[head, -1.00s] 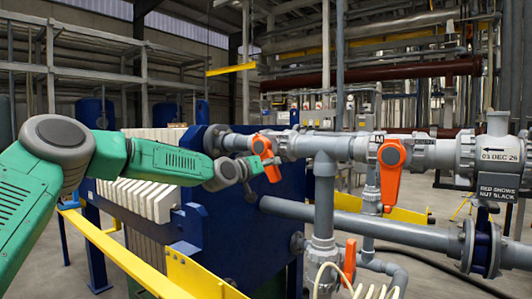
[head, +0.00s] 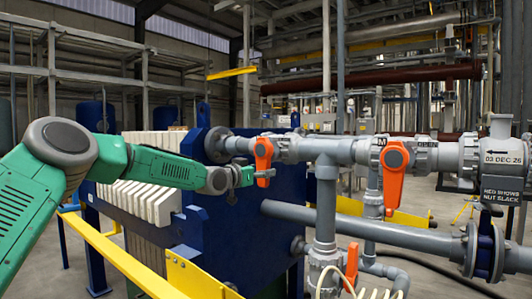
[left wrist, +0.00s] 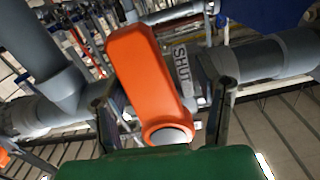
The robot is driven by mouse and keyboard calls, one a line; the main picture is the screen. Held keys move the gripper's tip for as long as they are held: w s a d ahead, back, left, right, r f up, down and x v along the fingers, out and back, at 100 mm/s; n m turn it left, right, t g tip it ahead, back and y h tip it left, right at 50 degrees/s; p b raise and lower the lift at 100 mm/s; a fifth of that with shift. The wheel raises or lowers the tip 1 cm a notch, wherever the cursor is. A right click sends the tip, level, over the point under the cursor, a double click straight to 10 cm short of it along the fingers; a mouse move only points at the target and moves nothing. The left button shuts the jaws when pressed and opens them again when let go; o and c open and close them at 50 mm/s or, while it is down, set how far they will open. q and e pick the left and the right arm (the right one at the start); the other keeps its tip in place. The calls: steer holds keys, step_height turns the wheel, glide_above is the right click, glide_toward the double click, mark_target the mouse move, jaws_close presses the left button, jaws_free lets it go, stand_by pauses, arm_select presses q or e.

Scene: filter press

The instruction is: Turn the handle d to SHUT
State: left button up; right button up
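An orange valve handle (head: 263,158) hangs straight down from the grey pipe at the blue press. I cannot read a letter on it, so I cannot confirm it is handle d. My left gripper (head: 261,174) is at its lower part. In the left wrist view, the same orange handle (left wrist: 148,75) stands between the spread fingers of my left gripper (left wrist: 163,105), with gaps on both sides. A grey plate marked SHUT (left wrist: 183,68) is just right of the handle. My right gripper is not in view.
A second orange handle (head: 395,172) hangs further right, near a label reading OPEN. A third orange handle (head: 351,265) is low on a vertical pipe. A grey pipe (head: 340,219) crosses below. The blue press (head: 235,240) stands behind the gripper, a yellow rail (head: 115,255) below the arm.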

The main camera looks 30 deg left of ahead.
mark_target(260, 169)
arm_select(q)
steer(key=shift+s+r, duration=0.1)
steer(key=s+b, duration=0.1)
steer(key=s, duration=0.2)
steer(key=s+b, duration=0.1)
steer(key=s, duration=0.2)
steer(key=shift+d+r, duration=0.1)
steer(key=shift+r, duration=0.1)
steer(key=shift+s+a+f, duration=0.1)
steer(key=shift+s+a, duration=0.15)
steer(key=shift+s, duration=0.15)
steer(key=shift+d, duration=0.1)
